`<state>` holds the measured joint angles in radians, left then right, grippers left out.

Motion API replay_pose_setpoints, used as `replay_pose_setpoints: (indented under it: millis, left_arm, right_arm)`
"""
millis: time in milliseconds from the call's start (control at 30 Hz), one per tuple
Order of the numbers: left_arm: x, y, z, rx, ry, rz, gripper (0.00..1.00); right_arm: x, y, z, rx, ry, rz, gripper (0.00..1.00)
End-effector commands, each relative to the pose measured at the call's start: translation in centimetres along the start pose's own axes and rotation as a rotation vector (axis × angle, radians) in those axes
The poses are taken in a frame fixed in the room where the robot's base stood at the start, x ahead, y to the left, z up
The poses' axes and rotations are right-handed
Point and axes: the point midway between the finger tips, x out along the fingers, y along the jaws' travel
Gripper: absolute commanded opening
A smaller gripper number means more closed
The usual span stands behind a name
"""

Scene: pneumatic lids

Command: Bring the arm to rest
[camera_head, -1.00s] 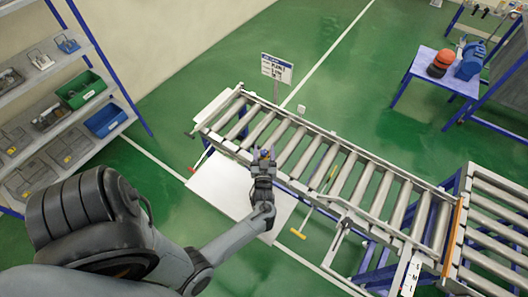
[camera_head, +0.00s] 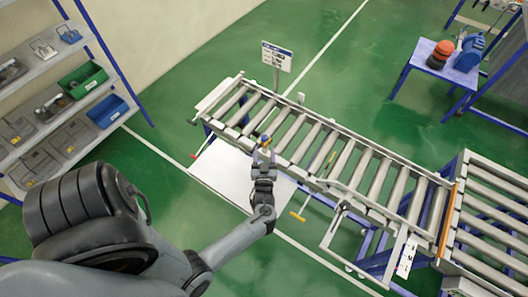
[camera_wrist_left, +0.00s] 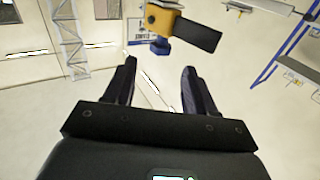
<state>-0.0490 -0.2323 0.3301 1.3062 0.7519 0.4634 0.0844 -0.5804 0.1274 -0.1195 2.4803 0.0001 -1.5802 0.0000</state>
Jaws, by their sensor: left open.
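My left gripper (camera_head: 264,156) is open in the head view, at the near side of the roller conveyor (camera_head: 335,163). Its two dark fingers are spread apart with nothing between them in the left wrist view (camera_wrist_left: 158,78). A small yellow and blue part with a black block (camera_wrist_left: 175,27) shows just beyond the fingertips, apart from them. In the head view a small yellow and blue spot (camera_head: 265,140) shows at the fingertips by the rollers. My right gripper is not in view.
A shelf rack with a green bin (camera_head: 84,82) and a blue bin (camera_head: 107,111) stands at the left. A sign (camera_head: 277,56) stands behind the conveyor. A blue-legged table (camera_head: 440,62) is at the back right. A white panel (camera_head: 215,172) lies below my gripper.

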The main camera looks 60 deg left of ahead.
Motion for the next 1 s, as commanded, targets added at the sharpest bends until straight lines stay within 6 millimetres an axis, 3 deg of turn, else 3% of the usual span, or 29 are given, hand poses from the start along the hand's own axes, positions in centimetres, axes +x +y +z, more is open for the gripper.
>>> replay_pose_setpoints:
  millis: [333, 533, 667, 867, 1000]
  left_arm:
    - [-0.3, -0.5, 0.4, 0.011, -0.006, 0.0, 0.55]
    - [-1.1, -3.7, 1.9, 0.085, -0.009, 0.021, 0.55]
    - [-1.0, -4.9, -0.8, 0.101, 0.052, 0.103, 0.55]
    - [-2.6, -1.1, -4.3, 0.055, -0.106, 0.349, 0.55]
    - [-6.8, 2.8, -6.1, 0.076, -0.305, 0.549, 0.55]
  right_arm:
    - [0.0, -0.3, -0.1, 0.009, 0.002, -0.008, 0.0]
    - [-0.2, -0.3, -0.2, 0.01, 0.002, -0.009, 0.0]
    - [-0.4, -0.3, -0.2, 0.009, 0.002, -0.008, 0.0]
    - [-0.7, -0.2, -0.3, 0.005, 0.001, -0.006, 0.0]
    - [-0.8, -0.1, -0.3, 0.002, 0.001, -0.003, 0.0]
